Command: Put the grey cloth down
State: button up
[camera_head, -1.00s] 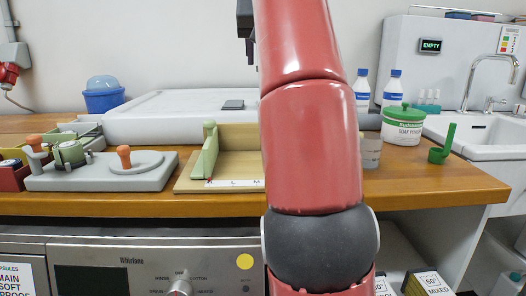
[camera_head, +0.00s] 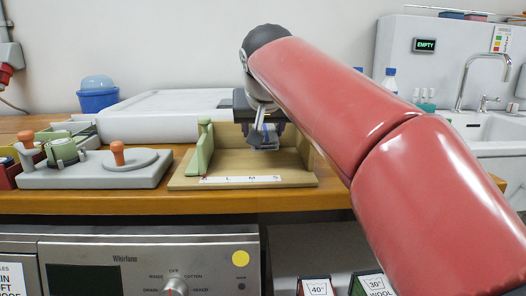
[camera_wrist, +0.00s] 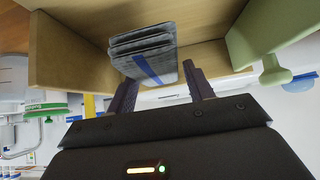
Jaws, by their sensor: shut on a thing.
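The grey cloth (camera_wrist: 145,52) is folded into a small layered bundle with a blue stripe. In the wrist view it sits between the two dark fingers of my gripper (camera_wrist: 158,85), which is shut on it. In the head view my gripper (camera_head: 264,140) points down over the wooden board (camera_head: 220,167), near its back wall. Only a small bluish-grey part of the cloth (camera_head: 268,143) shows there. I cannot tell whether the cloth touches the board. The board has a front strip with letters (camera_head: 240,179) and a green sliding piece (camera_head: 205,148) at its left.
A grey fixture with an orange knob (camera_head: 118,152) stands left of the board. A large white box (camera_head: 150,115) and a blue tub (camera_head: 98,97) are behind. A sink (camera_head: 490,132) is at the right. My arm covers much of the right counter.

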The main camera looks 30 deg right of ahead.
aim_at(263, 162)
jog(key=shift+f+b, duration=0.4)
jog(key=shift+f, duration=1.7)
jog(key=shift+f, duration=0.25)
jog(key=o, duration=1)
jog(key=shift+r, duration=0.1)
jog(key=shift+o, duration=0.2)
